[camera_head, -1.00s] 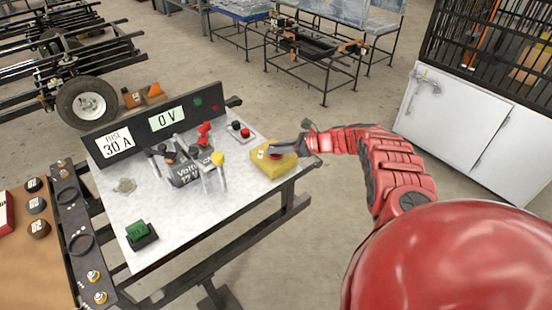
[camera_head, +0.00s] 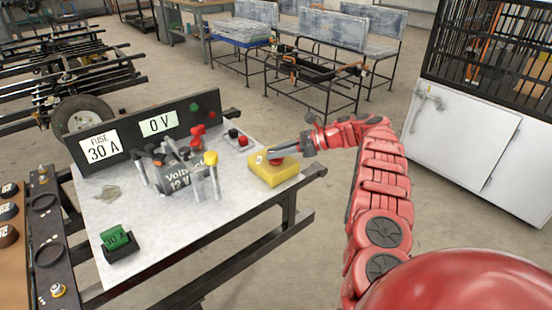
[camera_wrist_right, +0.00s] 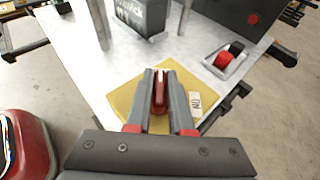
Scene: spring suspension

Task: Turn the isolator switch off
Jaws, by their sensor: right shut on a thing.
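The isolator switch is a yellow box (camera_head: 270,172) with a red handle on top, at the right edge of the white table in the head view. In the right wrist view the yellow box (camera_wrist_right: 125,98) lies under the fingers, with a small white label (camera_wrist_right: 196,104) on its right side. My right gripper (camera_head: 280,155) reaches in from the right and is shut on the red handle (camera_wrist_right: 160,88), which shows between its two grey fingers. The handle's underside is hidden by the fingers. My left gripper is not in view.
A battery (camera_head: 180,177) with upright posts stands mid-table. A black panel (camera_head: 150,130) reading "0 V" and "FUSE 30 A" runs along the back. A red and black button unit (camera_head: 238,138) sits behind the yellow box. A green fuse (camera_head: 117,240) is at front left.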

